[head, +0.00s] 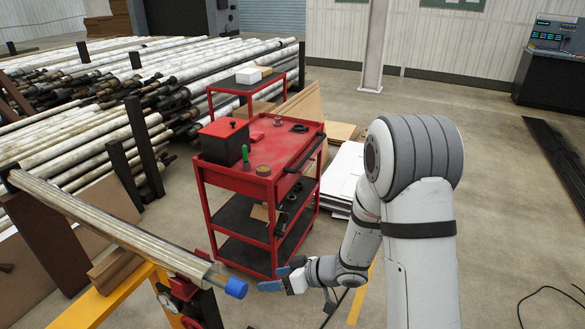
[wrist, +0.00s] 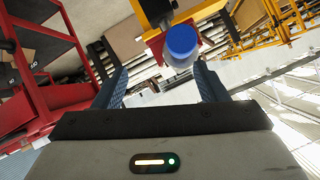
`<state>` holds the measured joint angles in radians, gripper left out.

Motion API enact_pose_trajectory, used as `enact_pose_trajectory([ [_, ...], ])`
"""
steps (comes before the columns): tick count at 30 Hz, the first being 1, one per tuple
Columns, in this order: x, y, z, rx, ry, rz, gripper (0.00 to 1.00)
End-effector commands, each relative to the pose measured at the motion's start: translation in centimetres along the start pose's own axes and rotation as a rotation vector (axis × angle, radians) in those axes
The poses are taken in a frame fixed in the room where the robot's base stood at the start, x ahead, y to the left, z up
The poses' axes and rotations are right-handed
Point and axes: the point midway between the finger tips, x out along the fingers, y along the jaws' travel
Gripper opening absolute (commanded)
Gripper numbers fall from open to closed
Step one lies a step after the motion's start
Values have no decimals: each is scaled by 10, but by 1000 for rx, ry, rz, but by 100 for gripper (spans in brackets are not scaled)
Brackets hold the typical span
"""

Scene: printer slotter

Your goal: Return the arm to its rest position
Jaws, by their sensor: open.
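My gripper (head: 272,278) is at the lower middle of the head view, to the right of a long grey pipe (head: 110,228). The pipe's near end carries a blue cap (head: 236,288), a small distance from my fingertips. In the wrist view my gripper (wrist: 160,78) has its two blue fingers wide apart. The blue cap (wrist: 181,45) shows beyond and between them, nearer the right finger, and nothing is held. My arm reaches down and forward from the right in the head view, bent at the elbow.
A red tool cart (head: 232,180) stands behind my gripper, with a black and red box (head: 224,142) on top. A yellow stand (head: 90,308) is below the pipe. Racks of pipes (head: 130,75) fill the left. Open floor (head: 510,210) lies to the right.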

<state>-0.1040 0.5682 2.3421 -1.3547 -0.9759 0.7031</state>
Motion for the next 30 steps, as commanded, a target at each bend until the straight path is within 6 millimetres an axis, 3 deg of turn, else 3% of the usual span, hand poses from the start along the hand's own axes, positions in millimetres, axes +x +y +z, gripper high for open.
enact_pose_trajectory([
  [6,-79,60,-47,-59,-58,498,66],
  [9,-130,73,-57,-23,-110,707,66],
  [13,-196,68,-55,83,-190,918,66],
  [17,-251,39,-41,237,-277,1042,66],
  [21,-289,-12,-18,427,-366,1069,66],
  [27,-305,-83,7,620,-454,973,66],
  [30,-306,-104,13,664,-475,927,66],
])
